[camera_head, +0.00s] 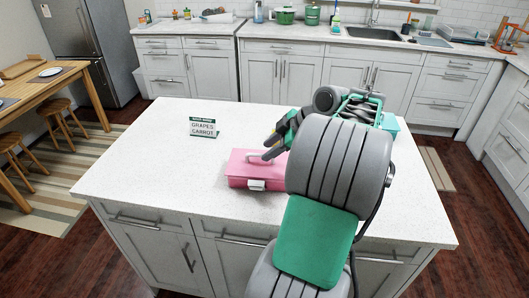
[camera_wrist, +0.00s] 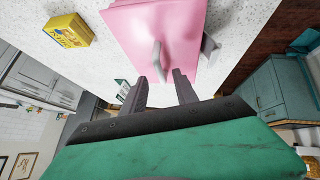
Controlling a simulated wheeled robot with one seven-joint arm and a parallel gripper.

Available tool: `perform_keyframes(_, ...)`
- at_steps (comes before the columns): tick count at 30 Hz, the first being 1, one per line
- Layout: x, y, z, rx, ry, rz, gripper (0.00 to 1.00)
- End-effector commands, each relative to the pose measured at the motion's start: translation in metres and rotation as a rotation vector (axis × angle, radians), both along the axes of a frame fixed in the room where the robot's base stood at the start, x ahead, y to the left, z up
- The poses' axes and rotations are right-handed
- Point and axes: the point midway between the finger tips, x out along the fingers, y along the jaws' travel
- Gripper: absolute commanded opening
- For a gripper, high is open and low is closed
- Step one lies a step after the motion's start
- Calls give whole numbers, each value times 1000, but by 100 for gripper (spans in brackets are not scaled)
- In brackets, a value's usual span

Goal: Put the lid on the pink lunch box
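The pink lunch box (camera_head: 244,180) sits on the island counter with its silver latch facing me. Its pink lid (camera_wrist: 135,22) has a grey handle (camera_wrist: 157,58) and appears to lie on the box; I cannot tell whether it is fully seated. My gripper (camera_head: 268,148) is at the handle, its arm reaching in from the right. In the wrist view my gripper (camera_wrist: 160,75) has its two fingers apart, with the handle seen between and just beyond the tips. I see no clear contact with the handle. My arm hides the right end of the box.
A small sign (camera_head: 203,127) reading grapes and carrot stands at the back left of the counter (camera_head: 130,165). A teal container (camera_head: 391,125) shows partly behind my arm. A yellow box (camera_wrist: 68,32) stands on the counter in the wrist view. The counter's left side is clear.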

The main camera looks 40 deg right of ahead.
Motion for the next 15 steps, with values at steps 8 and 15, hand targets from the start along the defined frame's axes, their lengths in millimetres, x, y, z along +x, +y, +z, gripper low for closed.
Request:
perform_keyframes(8,-26,-11,34,0,0,-1,35)
perform_keyframes(15,-27,-10,35,1,0,-1,35)
